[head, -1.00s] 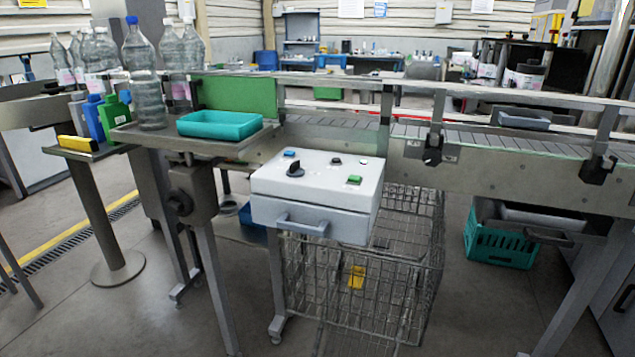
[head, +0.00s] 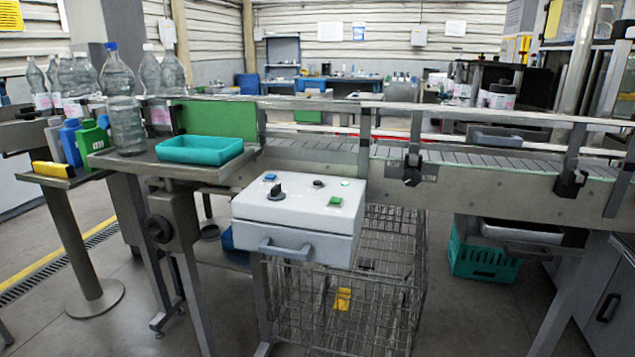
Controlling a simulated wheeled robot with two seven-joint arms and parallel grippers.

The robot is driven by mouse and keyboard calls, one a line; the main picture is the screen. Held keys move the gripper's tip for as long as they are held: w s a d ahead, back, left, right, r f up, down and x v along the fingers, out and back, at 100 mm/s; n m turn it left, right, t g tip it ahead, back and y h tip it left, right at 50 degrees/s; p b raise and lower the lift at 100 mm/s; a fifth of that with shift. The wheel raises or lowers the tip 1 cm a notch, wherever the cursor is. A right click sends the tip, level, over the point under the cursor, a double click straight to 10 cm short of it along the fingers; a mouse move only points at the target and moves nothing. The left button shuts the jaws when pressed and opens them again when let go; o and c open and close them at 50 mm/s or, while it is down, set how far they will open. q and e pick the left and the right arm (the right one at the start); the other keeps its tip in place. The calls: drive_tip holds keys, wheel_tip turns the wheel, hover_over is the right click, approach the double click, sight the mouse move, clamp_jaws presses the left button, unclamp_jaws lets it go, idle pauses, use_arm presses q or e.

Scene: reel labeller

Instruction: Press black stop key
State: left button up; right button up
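A white control box (head: 296,228) with a grey front handle stands in front of the conveyor in the head view. Its top carries a blue key (head: 270,177) at the back left, a black rotary knob (head: 276,192) on the left, a small black key (head: 318,184) at the back middle, a green key (head: 336,201) at the right and a small pale green-white spot (head: 346,184) at the back right. No gripper shows in the view, and nothing covers the box top.
A conveyor (head: 480,165) with guard rails runs behind the box. A side table left of it holds a teal tray (head: 200,150) and a clear bottle (head: 127,125). A wire cage (head: 390,290) stands below the box, and a teal crate (head: 484,262) sits under the conveyor. Floor shows at the front left.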

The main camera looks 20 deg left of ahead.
use_arm(q)
clamp_jaws()
idle(1.5)
